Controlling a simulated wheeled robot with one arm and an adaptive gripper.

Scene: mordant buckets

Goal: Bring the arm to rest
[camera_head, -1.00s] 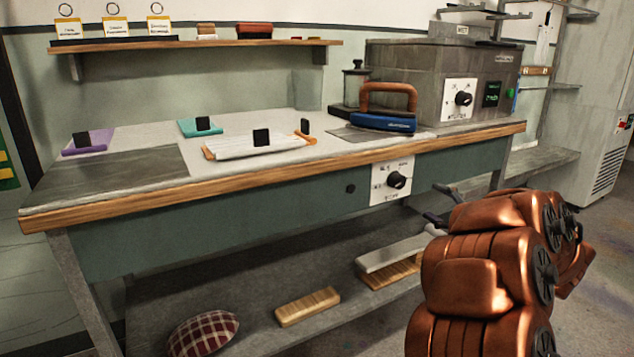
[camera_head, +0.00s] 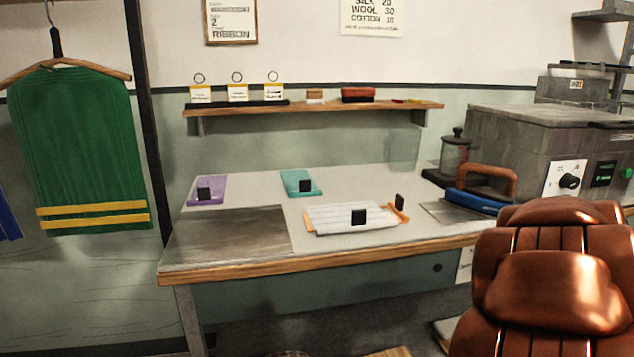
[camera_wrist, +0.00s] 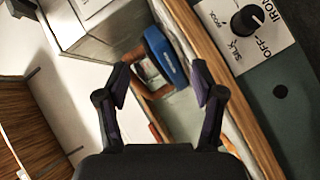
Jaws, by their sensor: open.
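My gripper (camera_wrist: 160,92) shows in the wrist view with its two dark fingers spread apart and nothing between them. Beyond the fingers, the blue iron (camera_wrist: 165,57) and the wooden edge of the workbench (camera_wrist: 213,72) show. The gripper itself is hidden in the head view, where my copper-coloured arm fills the lower right corner in front of the bench. The workbench (camera_head: 230,269) carries the blue iron (camera_head: 475,203) with its brown handle, partly behind my arm.
On the bench lie a white pleated piece (camera_head: 340,218), a purple piece (camera_head: 208,183) and a teal piece (camera_head: 298,181). A grey machine (camera_head: 520,135) stands at the right. A wall shelf (camera_head: 330,107) runs above. A green garment (camera_head: 85,150) hangs at the left.

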